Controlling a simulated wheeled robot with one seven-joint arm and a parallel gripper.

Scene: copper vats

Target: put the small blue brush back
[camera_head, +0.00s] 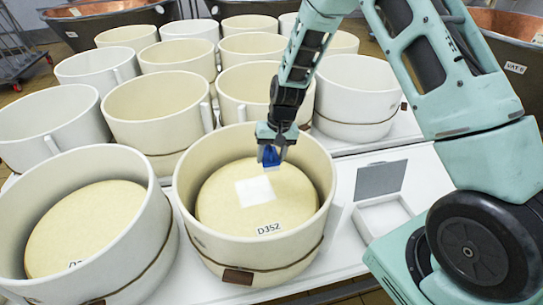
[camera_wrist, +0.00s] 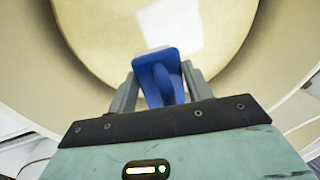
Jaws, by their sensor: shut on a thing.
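The small blue brush (camera_head: 270,156) is between the fingers of my gripper (camera_head: 271,148), which is shut on it. In the wrist view the blue brush (camera_wrist: 158,75) sits between the two grey fingers of my gripper (camera_wrist: 158,88). My gripper holds it over the far part of a cheese wheel (camera_head: 215,205) labelled D352, inside a cream round mould (camera_head: 187,215). A white square patch (camera_head: 255,191) lies on the wheel, and it also shows in the wrist view (camera_wrist: 170,22). Whether the brush touches the wheel, I cannot tell.
A shallow white tray (camera_head: 362,222) with a raised grey lid or panel (camera_head: 381,178) stands on the white table (camera_head: 425,165) to the right. A second mould (camera_head: 160,235) with a wheel is at left. Several more moulds stand behind, with copper vats (camera_head: 110,18) beyond.

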